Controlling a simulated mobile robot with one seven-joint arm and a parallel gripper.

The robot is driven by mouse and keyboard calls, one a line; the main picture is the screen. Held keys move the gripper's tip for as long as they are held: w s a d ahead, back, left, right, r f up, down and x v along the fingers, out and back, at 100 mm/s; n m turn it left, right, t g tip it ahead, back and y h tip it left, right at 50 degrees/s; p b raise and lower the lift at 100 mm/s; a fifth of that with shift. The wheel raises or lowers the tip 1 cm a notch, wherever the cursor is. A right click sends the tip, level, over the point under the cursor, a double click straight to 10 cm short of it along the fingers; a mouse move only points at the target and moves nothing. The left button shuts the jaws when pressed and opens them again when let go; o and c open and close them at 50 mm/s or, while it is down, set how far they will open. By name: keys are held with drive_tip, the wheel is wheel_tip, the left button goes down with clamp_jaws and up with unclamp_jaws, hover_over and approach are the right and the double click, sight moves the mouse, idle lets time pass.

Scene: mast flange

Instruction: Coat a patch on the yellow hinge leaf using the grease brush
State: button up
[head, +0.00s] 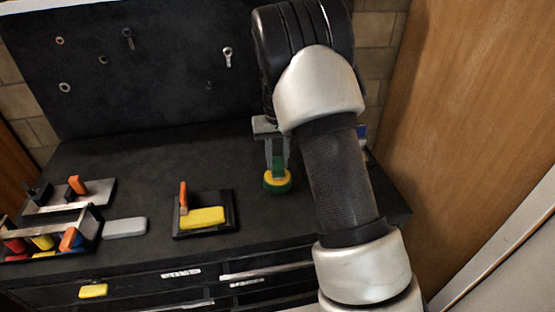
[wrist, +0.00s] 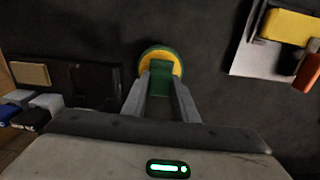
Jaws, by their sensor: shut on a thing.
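My gripper (head: 277,165) is shut on a green handle (head: 278,165), which I take to be the grease brush; it also shows in the wrist view (wrist: 160,62). Below it is a round green thing with a yellow top (head: 277,181), also in the wrist view (wrist: 148,56). I cannot tell whether this is part of the brush or a separate pot. The yellow hinge leaf (head: 203,217) lies on a black plate to the left of my gripper, with an upright orange piece beside it. The leaf also shows at the wrist view's upper right (wrist: 290,26).
A rack of coloured pieces (head: 45,240) and a grey block (head: 125,228) are at the left. A black back panel (head: 150,70) with hung hardware stands behind. The black worktop (head: 150,175) is clear between the hinge plate and my gripper. A wooden panel (head: 480,90) is at the right.

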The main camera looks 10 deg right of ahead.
sight(277, 159)
drive_tip(key=shift+f, duration=0.5)
idle(1.2)
drive_tip(key=shift+r+p, duration=2.05)
drive_tip(key=shift+r, duration=1.5)
